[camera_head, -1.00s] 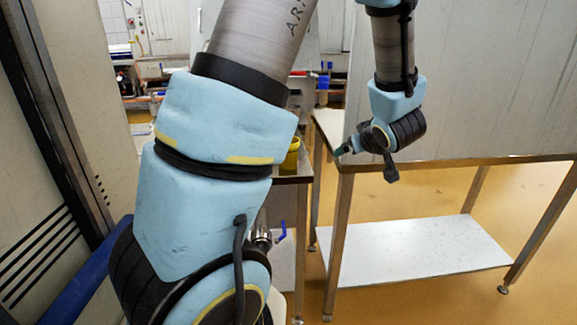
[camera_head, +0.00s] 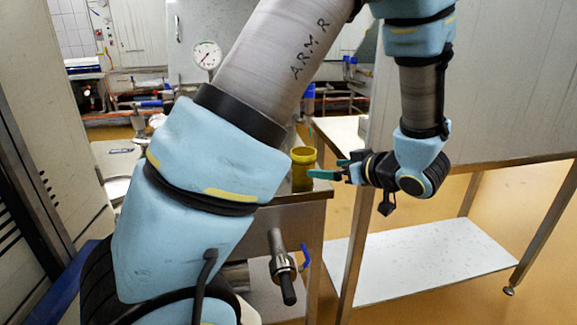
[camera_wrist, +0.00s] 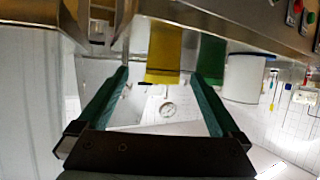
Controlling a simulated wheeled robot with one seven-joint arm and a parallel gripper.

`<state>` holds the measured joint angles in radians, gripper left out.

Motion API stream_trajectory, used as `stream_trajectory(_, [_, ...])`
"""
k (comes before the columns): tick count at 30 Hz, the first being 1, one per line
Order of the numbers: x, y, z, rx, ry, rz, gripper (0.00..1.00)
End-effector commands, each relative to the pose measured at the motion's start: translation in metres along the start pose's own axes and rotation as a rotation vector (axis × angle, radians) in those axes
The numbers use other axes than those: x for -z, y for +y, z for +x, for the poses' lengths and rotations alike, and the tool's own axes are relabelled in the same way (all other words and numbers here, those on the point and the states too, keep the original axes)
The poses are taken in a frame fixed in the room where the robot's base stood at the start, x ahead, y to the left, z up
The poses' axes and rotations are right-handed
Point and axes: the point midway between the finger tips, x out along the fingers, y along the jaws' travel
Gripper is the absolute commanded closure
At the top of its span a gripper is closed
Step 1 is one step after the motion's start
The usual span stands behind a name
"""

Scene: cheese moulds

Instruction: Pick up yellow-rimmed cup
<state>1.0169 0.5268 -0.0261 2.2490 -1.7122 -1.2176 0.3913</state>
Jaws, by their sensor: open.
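In the wrist view, which looks upside down, the cup (camera_wrist: 164,54) appears ahead, between and beyond the open fingertips (camera_wrist: 158,76). Nothing is between the fingers, and I cannot tell how far off the cup is.
The steel counter (camera_head: 310,203) carries the cup. A green item (camera_wrist: 211,56) and a white container (camera_wrist: 243,78) are close beside the cup. A pipe with a blue-handled valve (camera_head: 283,266) projects below the counter. Another metal table (camera_head: 340,135) stands to the right.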

Motion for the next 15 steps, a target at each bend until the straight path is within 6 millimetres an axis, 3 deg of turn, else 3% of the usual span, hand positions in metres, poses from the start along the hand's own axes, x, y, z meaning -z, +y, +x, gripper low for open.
stream_trajectory(9, [0.000,-0.001,0.046,0.004,0.001,0.000,0.00])
stream_trajectory(15, [0.001,-0.002,0.059,0.003,0.001,0.000,0.00])
